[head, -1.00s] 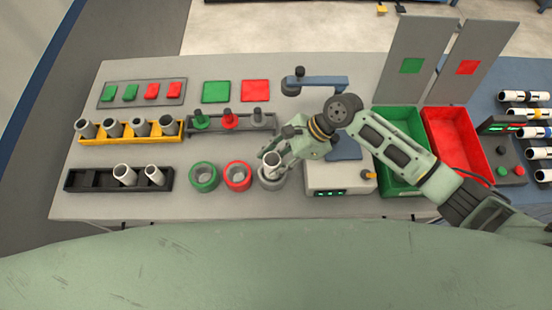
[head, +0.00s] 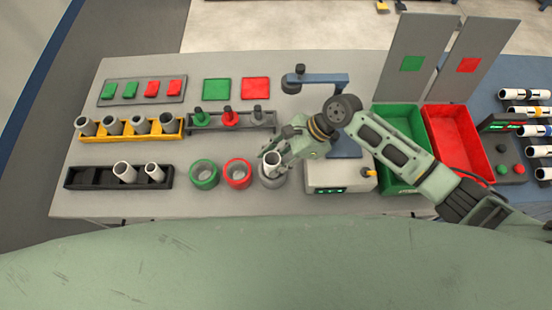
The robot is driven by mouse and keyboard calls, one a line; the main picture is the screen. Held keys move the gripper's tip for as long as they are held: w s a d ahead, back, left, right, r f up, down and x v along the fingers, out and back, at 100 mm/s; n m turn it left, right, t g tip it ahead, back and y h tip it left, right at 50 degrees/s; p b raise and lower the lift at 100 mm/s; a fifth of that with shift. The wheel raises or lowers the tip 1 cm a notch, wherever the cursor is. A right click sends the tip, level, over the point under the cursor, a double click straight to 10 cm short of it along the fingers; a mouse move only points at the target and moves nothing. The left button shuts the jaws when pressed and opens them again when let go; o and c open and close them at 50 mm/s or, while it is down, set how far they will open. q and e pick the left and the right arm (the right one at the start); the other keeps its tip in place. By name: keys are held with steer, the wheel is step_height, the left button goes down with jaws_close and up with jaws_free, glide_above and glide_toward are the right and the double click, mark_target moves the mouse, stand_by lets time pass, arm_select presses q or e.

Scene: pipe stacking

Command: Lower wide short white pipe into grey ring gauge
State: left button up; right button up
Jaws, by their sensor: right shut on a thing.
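The white pipe (head: 271,163) stands nearly upright at the grey ring gauge (head: 268,183), the rightmost of three rings. Its lower end overlaps the ring's opening, and I cannot tell how deep it sits. My right gripper (head: 279,161) is shut on the pipe from the right, near its top. The fingers and the pipe hide part of the ring. My left gripper is not in view.
The red ring (head: 237,186) and green ring (head: 204,187) stand to the left. A black rack (head: 90,179) holds two white pipes. A yellow rack (head: 130,139) holds several grey pipes. A white device (head: 338,188) stands close on the right.

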steer(key=shift+f, duration=0.1)
steer(key=o, duration=1.2)
steer(key=v, duration=1.2)
